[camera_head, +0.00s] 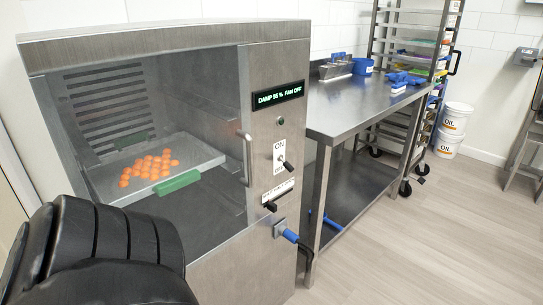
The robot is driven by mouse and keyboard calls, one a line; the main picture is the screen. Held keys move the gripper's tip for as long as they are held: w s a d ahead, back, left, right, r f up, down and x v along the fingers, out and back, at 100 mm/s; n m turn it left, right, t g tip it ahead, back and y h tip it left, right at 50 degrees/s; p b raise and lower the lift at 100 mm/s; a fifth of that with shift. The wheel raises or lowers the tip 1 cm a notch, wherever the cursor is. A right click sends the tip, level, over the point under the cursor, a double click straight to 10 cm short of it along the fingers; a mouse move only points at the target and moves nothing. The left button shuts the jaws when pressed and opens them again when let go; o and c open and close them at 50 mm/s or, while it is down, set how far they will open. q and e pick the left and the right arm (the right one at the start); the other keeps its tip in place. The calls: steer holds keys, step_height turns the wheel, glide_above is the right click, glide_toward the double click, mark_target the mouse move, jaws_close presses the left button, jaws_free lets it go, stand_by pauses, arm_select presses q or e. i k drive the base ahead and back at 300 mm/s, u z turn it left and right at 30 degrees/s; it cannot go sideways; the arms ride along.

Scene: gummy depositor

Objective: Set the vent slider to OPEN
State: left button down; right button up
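A steel cabinet (265,140) stands at left. On its right-hand front panel is a small white label strip (279,190) with text too small to read. Just below it is a black knob (270,206) near the strip's left end, which looks like the vent slider. I cannot read which setting it is at. A black arm part of mine fills the lower left corner; neither gripper shows, and nothing touches the knob.
Above the label are an ON/OFF lever (284,164) and a display (278,95) reading "DAMP", "FAN OFF". A blue handle (290,236) juts out below. A tray (207,158) of orange gummies sits inside.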

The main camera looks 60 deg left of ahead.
mark_target(272, 207)
steer(key=u, duration=1.1)
steer(key=i, duration=1)
steer(key=u, duration=1.1)
